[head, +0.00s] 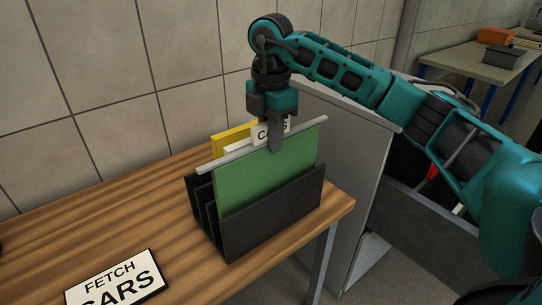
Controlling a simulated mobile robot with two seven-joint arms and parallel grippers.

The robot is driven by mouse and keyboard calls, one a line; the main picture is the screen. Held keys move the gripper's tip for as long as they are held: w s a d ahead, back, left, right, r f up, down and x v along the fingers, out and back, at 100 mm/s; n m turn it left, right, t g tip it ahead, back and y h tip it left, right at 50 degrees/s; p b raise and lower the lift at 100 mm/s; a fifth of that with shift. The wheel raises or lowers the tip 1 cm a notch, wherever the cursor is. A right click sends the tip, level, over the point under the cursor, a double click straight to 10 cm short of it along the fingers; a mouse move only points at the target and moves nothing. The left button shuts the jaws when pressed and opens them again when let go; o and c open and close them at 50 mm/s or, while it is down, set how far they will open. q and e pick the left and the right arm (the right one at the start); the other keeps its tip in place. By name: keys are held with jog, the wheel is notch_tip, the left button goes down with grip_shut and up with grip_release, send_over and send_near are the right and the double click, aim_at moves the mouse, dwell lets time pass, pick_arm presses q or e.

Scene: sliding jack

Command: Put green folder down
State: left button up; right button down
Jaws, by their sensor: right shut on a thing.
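The green folder (265,180) has a grey top bar and a white tab. It sits upright with its lower part inside the black file holder (275,219) on the wooden table. The holder's front wall hides the folder's bottom edge. My right gripper (274,140) points down and is shut on the top of the green folder, near the middle of its bar, partly covering the tab lettering. My left gripper is not in view.
A yellow folder (229,138) stands behind the green one. A sign reading FETCH CARS (117,284) lies on the wooden table (130,218). A grey cabinet (343,165) stands close behind and right.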

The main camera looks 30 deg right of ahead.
aim_at(271, 171)
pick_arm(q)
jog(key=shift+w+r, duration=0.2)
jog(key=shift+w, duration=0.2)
pick_arm(e)
notch_tip(271, 171, down, 4)
jog(key=shift+f, duration=0.2)
jog(key=shift+f, duration=0.2)
jog(key=c, duration=1.4)
grip_release()
jog(key=o, duration=0.3)
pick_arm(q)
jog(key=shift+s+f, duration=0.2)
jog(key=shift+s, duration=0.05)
pick_arm(e)
jog(key=shift+o, duration=0.2)
